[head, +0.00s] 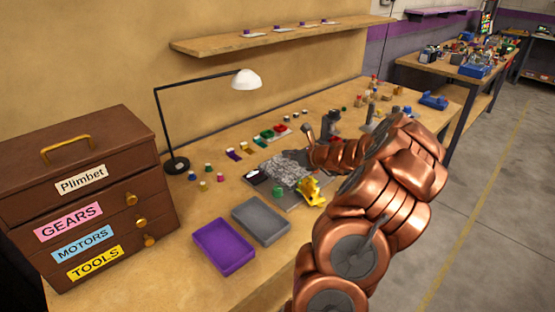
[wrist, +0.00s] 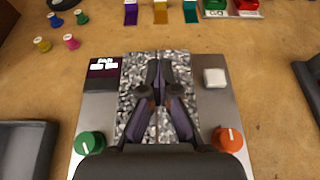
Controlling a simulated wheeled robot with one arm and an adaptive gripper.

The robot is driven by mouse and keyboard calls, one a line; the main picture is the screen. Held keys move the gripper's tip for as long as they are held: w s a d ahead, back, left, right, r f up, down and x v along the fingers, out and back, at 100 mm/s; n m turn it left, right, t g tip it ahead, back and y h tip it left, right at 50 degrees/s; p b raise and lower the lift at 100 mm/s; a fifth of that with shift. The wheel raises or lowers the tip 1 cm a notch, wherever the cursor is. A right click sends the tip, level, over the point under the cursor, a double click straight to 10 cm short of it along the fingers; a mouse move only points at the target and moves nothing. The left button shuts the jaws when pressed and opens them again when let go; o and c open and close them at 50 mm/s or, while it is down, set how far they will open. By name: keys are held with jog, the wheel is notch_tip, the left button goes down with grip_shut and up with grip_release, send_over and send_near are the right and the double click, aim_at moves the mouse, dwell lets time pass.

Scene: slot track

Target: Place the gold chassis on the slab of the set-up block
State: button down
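The set-up block (wrist: 213,105) lies under my gripper in the wrist view, with its speckled grey slab (wrist: 132,75) in the middle. The slab also shows in the head view (head: 283,171). My gripper (wrist: 157,72) is above the slab, its dark fingers together, with nothing seen between them. A bright yellow-gold object (head: 312,192) is at the block's near side. I cannot tell which of these two is the gold chassis.
The block carries a green knob (wrist: 89,143), an orange knob (wrist: 227,139), a white button (wrist: 214,78) and a small dark screen (wrist: 104,68). A grey tray (head: 261,222) and a purple tray (head: 224,247) are nearby. A lamp (head: 175,164) stands behind.

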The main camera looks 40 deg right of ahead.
aim_at(276, 163)
jog(key=w, duration=0.3)
jog(key=shift+w+a+f, duration=0.2)
jog(key=shift+w+a, duration=0.05)
jog(key=f, duration=0.2)
jog(key=shift+w+f, duration=0.35)
jog(key=shift+w, duration=0.05)
jog(key=shift+f+p, duration=0.3)
jog(key=shift+f, duration=0.15)
jog(key=shift+a+f, duration=0.1)
jog(key=shift+f, duration=0.45)
jog(key=shift+s+f+b, duration=0.1)
jog(key=shift+f+b, duration=0.05)
jog(key=shift+b, duration=0.15)
jog(key=c, duration=1.3)
grip_release()
jog(key=shift+f, duration=0.15)
jog(key=shift+c, duration=0.2)
jog(key=o, duration=0.3)
jog(key=shift+s+a+r, duration=0.1)
jog(key=shift+s+r, duration=0.1)
jog(key=shift+r, duration=0.35)
jog(key=o, duration=0.8)
jog(key=v, duration=1)
jog(key=shift+s+r, duration=0.1)
jog(key=shift+r, duration=0.4)
jog(key=shift+s+r, duration=0.25)
jog(key=shift+s, duration=0.25)
